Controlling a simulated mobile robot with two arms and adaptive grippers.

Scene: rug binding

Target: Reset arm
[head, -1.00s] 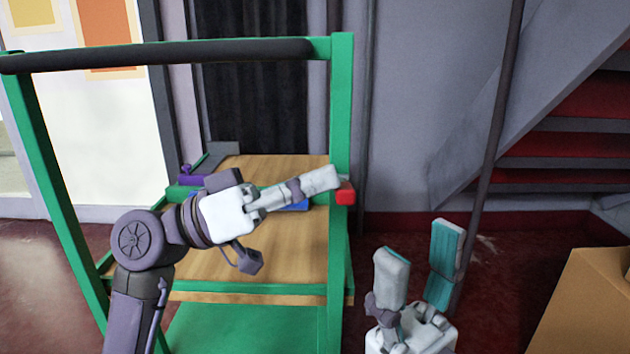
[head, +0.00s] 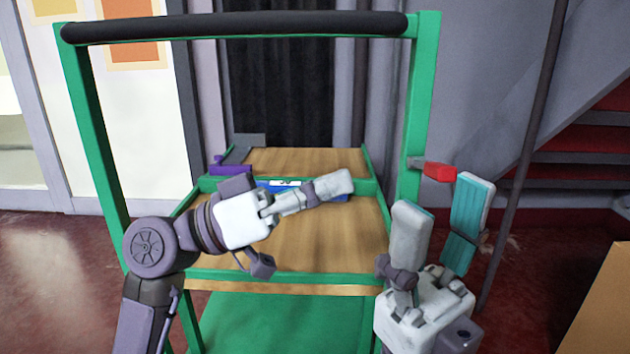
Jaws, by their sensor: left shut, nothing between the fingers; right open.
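My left arm comes in from the left, and its gripper (head: 335,186) is shut and empty in front of the cart's wooden tray. Its fingers point right and cover part of a blue item behind them. My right gripper (head: 441,206) is open at the right, with its two fingers pointing up and teal pads showing.
A green cart (head: 417,110) with a black handle bar (head: 240,25) stands in front of me. A purple item (head: 230,168) and the blue item (head: 280,184) lie on it. A cardboard box (head: 605,305) is at the lower right, with stairs (head: 600,130) behind.

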